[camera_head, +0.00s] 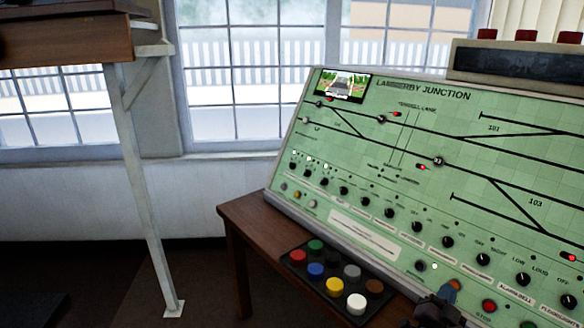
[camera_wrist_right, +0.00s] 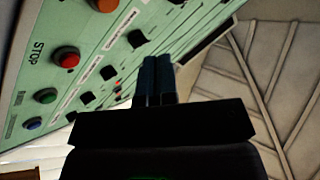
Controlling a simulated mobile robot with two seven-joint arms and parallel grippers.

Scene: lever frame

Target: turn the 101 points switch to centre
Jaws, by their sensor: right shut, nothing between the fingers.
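The green sloping signal panel (camera_head: 400,150), headed "Lamberby Junction", fills the right of the head view. A row of black rotary knobs runs down its lower half, among them this one (camera_head: 447,242). Their labels are too small to tell which is the 101 points switch. The number 101 (camera_head: 494,128) shows on the track diagram. My right gripper (camera_head: 451,291) is at the panel's lower edge, shut and empty, with dark blue fingertips. In the right wrist view its fingers (camera_wrist_right: 153,78) point toward the panel, near several black knobs; contact cannot be told. My left gripper is not in view.
A tray of coloured round buttons (camera_head: 325,277) sits on the brown desk (camera_head: 240,225) in front of the panel. A red stop button (camera_head: 489,306) is right of my right gripper. A grey box (camera_head: 510,62) stands behind the panel. A white shelf post (camera_head: 145,200) stands left.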

